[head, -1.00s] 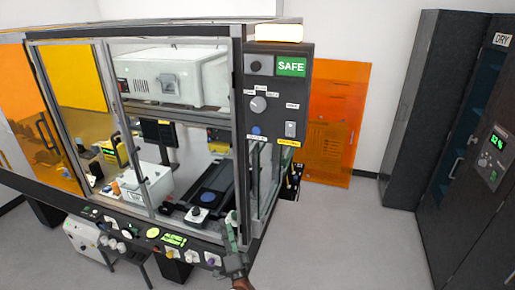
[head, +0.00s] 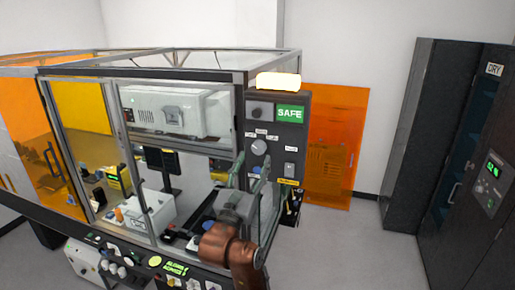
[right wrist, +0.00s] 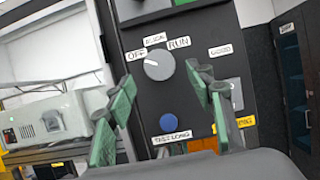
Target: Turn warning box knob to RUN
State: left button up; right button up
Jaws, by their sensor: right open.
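The warning box (head: 302,150) is a dark upright panel on the cabinet's right front corner, with a green SAFE sign (head: 290,114). Its round grey knob (head: 259,147) also shows in the right wrist view (right wrist: 159,65), between labels OFF at left and RUN (right wrist: 179,43) at upper right, with a third label above. I cannot surely read its pointer. My right gripper (head: 248,174) is open just below the knob in the head view. In the wrist view its green fingers (right wrist: 162,82) stand apart on either side, below the knob, apparently not touching it. My left gripper is not in view.
A blue button (right wrist: 168,122) sits below the knob and a light switch plate (head: 290,170) to its right. A lit lamp (head: 278,81) tops the box. The glazed cabinet frame (head: 240,120) is close at left. Open floor lies to the right, before dark cabinets (head: 410,120).

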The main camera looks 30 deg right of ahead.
aim_at(258, 151)
jog(key=shift+p+x, duration=0.7)
jog(key=shift+x, duration=1.55)
jog(key=shift+s, duration=0.1)
jog(key=shift+c, duration=0.3)
jog(key=c, duration=1.1)
